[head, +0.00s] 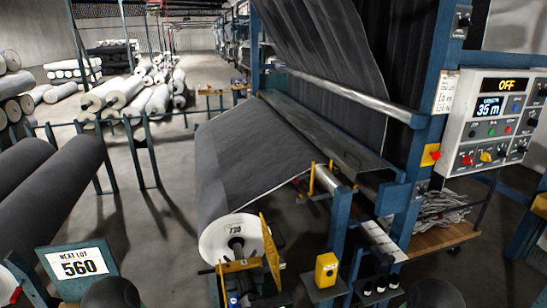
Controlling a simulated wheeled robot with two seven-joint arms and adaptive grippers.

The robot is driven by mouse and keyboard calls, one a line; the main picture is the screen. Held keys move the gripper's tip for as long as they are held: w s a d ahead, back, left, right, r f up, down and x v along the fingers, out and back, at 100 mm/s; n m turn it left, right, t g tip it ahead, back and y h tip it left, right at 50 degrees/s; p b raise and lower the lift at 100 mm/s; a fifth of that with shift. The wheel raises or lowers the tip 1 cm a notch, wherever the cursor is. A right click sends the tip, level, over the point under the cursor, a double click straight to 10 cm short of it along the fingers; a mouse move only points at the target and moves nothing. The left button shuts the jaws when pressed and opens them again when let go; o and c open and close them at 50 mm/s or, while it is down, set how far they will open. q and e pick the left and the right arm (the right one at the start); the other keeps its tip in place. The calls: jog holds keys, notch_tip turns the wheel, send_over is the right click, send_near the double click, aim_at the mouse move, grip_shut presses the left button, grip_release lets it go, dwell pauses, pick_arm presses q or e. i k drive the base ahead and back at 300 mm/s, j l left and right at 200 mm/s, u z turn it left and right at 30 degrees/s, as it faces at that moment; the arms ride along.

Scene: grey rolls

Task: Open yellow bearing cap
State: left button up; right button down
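A dark grey fabric roll (245,150) lies in the middle, with its white round end face (231,241) toward me. A core shaft (237,246) sticks out of that end. A yellow bearing part (240,266) lies by the shaft, below and in front of it. A long yellow plate (270,240), which looks like the bearing cap, stands up and tilted just right of the roll's end, apart from the shaft's top. Its hinge is too small to make out. Neither of my grippers is in view; two dark rounded shapes at the bottom edge seem to be mine.
A blue machine frame and control panel (490,122) stand at right. A yellow box (326,270) sits on a blue post near the roll. A "NEXT LOT 560" sign (77,265) and dark rolls (50,200) are at left. Floor (150,225) between them is clear.

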aim_at(251, 262)
jog(key=u, duration=0.85)
jog(key=i+j+u, duration=0.1)
jog(key=i+u, duration=0.65)
